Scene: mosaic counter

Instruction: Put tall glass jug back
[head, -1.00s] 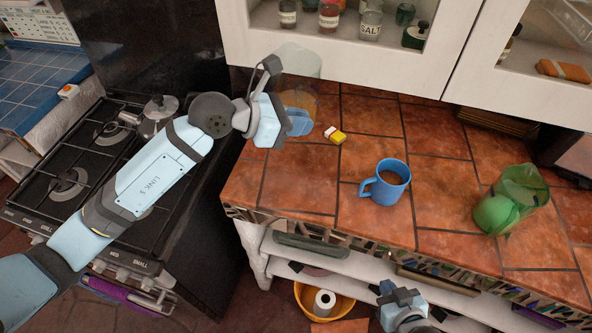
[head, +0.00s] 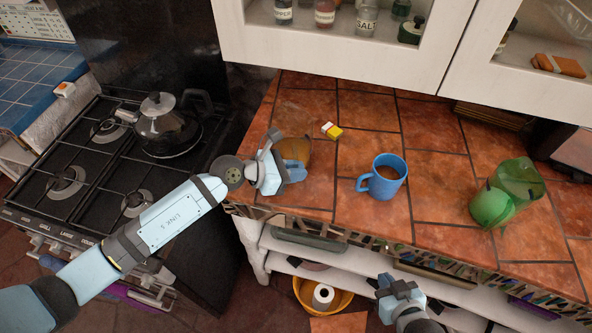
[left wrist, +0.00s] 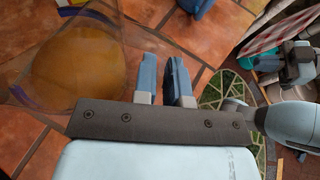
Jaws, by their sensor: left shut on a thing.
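The tall glass jug (head: 299,134) is clear, with amber contents low in it. It is at the left end of the tiled counter, partly hidden behind my left gripper (head: 298,172). I cannot tell whether its base touches the tiles. In the left wrist view the jug (left wrist: 82,62) fills the upper left, beside the fingers of my left gripper (left wrist: 163,80). Those fingers are shut on a part of the jug too clear to make out. My right gripper (head: 398,291) is low in front of the counter, away from the jug; its finger gap is unclear.
A white cabinet (head: 340,45) overhangs the back. Tiles around the mug are free.

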